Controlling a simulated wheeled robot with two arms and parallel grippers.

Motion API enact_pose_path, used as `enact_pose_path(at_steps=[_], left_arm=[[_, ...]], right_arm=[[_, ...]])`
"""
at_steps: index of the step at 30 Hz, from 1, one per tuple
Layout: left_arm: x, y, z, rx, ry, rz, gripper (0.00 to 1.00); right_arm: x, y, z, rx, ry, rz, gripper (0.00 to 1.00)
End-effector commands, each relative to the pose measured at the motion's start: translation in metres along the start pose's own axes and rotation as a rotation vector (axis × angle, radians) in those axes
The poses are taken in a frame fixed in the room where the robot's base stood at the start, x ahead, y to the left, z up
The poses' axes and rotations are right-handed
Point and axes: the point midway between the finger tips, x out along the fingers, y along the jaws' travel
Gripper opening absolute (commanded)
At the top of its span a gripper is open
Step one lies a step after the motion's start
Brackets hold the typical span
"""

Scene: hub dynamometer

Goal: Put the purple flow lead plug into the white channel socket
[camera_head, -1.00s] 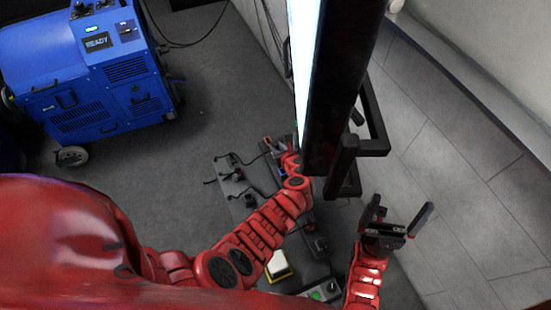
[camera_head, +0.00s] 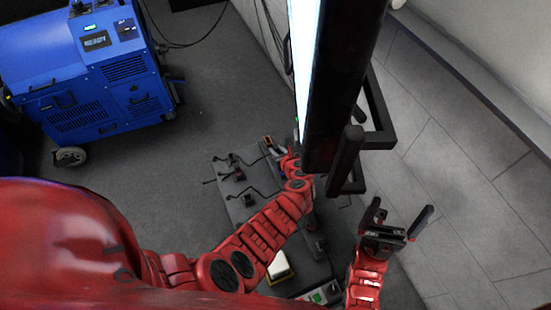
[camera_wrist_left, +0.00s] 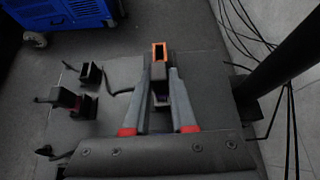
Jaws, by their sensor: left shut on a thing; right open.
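My left gripper (camera_head: 270,146) is over the far end of the dark board, beside the tall black post. In the left wrist view its grey fingers (camera_wrist_left: 158,80) are shut on a small dark plug (camera_wrist_left: 161,98). A faint purple tint shows on the plug, but most of it is hidden between the fingers. A dark open block with an orange rim (camera_wrist_left: 159,50) shows just beyond the fingertips; I cannot tell whether the plug touches it. I cannot make out a white channel socket. My right gripper (camera_head: 396,219) is open and empty at the right, away from the board.
The dark board (camera_head: 235,208) carries several black blocks and leads. A white-and-yellow box (camera_head: 280,267) is nearer. The black post (camera_head: 345,85) stands close right. A blue machine (camera_head: 88,75) stands far left.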

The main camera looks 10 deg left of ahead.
Motion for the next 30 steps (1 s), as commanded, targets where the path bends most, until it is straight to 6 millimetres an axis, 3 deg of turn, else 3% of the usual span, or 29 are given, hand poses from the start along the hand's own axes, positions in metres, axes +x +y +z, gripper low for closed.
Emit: enact_pose_path(at_steps=[1,2,7,20,30], left_arm=[[0.0,0.0,0.0,0.0,0.0,0.0,0.0],[0.0,0.0,0.0,0.0,0.0,0.0,0.28],[0.0,0.0,0.0,0.001,0.0,0.0,0.58],[-0.006,-0.001,0.001,0.002,-0.002,-0.003,0.59],[-0.054,-0.001,0.001,0.001,-0.001,-0.005,0.59]], right_arm=[[0.0,0.0,0.0,0.0,0.0,0.0,1.0],[0.0,0.0,0.0,0.0,0.0,0.0,1.0],[0.0,0.0,0.0,0.0,0.0,0.0,1.0],[0.004,0.0,-0.001,0.0,0.0,0.0,1.0],[0.017,0.001,-0.003,0.0,0.0,0.0,1.0]])
